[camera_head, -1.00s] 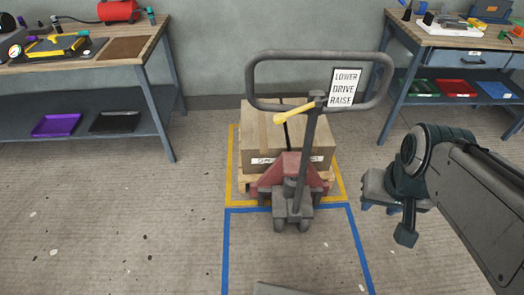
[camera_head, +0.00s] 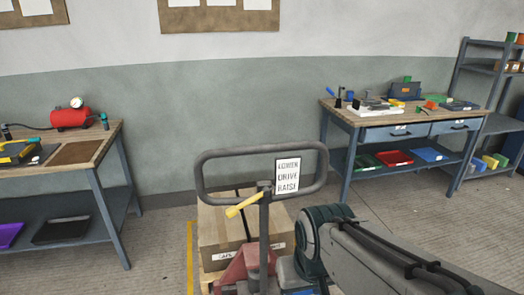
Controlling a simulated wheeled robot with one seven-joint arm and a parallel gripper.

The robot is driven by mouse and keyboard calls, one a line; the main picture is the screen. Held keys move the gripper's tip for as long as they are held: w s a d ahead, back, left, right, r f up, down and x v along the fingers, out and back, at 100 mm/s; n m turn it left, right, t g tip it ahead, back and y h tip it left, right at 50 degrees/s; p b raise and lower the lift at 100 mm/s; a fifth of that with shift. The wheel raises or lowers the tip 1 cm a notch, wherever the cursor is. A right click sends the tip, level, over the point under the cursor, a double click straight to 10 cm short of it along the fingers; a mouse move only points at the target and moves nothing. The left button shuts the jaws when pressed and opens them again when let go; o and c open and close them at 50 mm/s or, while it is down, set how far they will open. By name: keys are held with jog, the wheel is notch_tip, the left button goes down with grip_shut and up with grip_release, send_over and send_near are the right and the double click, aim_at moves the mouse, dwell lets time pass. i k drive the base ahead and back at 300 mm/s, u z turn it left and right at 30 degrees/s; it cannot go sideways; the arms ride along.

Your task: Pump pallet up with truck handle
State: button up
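The pallet truck's grey loop handle (camera_head: 262,149) stands upright in the middle, with a yellow lever (camera_head: 243,207) at the top of its post. A sign (camera_head: 287,176) in the loop reads LOWER, DRIVE, RAISE. The truck's red body (camera_head: 241,266) is partly cut off at the bottom edge. A cardboard box (camera_head: 218,232) stands behind it; the pallet below is almost wholly out of frame. My gripper (camera_head: 293,275) is low, just right of the handle post in the picture. My arm and the frame edge hide its fingers, so its opening cannot be told.
A workbench (camera_head: 95,150) with a red tank (camera_head: 70,118) stands at left. Another workbench (camera_head: 345,118) with tools and coloured trays stands at right, beside a shelf rack (camera_head: 485,68). A yellow floor line (camera_head: 190,258) runs left of the box.

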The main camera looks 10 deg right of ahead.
aim_at(287, 169)
jog(key=u, duration=0.3)
jog(key=k, duration=0.35)
jog(key=u, duration=1.15)
jog(key=i, duration=0.9)
jog(key=z, duration=1.25)
jog(key=i, duration=0.6)
jog(key=z, duration=0.7)
